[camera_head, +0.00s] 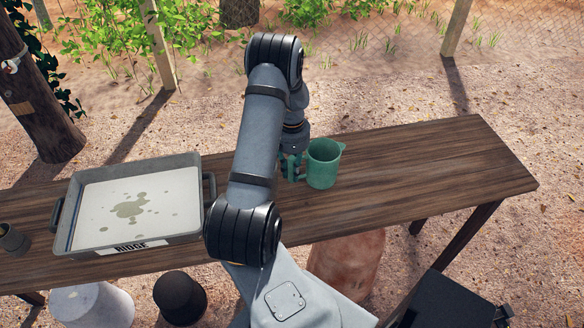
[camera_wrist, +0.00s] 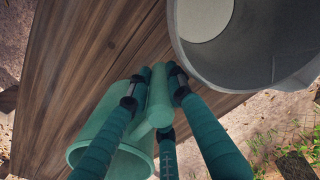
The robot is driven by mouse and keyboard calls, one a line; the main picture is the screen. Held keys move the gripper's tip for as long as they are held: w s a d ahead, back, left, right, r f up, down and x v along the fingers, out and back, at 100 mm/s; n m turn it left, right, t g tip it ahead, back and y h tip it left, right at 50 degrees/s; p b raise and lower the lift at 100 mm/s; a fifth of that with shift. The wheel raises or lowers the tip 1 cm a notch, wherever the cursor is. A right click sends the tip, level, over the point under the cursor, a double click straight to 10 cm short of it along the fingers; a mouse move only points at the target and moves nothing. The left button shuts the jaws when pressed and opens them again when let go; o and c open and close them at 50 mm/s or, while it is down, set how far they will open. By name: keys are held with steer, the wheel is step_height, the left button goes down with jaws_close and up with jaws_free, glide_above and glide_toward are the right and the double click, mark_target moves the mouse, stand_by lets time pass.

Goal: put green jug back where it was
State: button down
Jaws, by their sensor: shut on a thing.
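The green jug (camera_head: 324,164) is upright at the table's middle, in the head view just right of my gripper (camera_head: 293,167). My gripper's teal fingers are shut on the jug's handle. In the wrist view, the fingertips (camera_wrist: 159,78) close on the bar-like handle from both sides, and the jug's body (camera_wrist: 105,140) lies at lower left, partly covered by a finger. I cannot tell whether the jug's base touches the table or is slightly above it.
A grey tray (camera_head: 190,165) marked RIDGE, with pale contents, stands left on the wooden table (camera_head: 430,165). A grey round-walled thing (camera_wrist: 245,70) is close by in the wrist view. A dark cup (camera_head: 13,240) sits far left. The table's right part is clear.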

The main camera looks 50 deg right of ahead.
steer(key=shift+f, duration=0.15)
steer(key=c, duration=1.6)
jaws_free()
steer(key=shift+c, duration=0.2)
steer(key=shift+o, duration=0.3)
step_height(320, 180, up, 12)
steer(key=shift+r+b, duration=0.2)
steer(key=shift+b, duration=0.6)
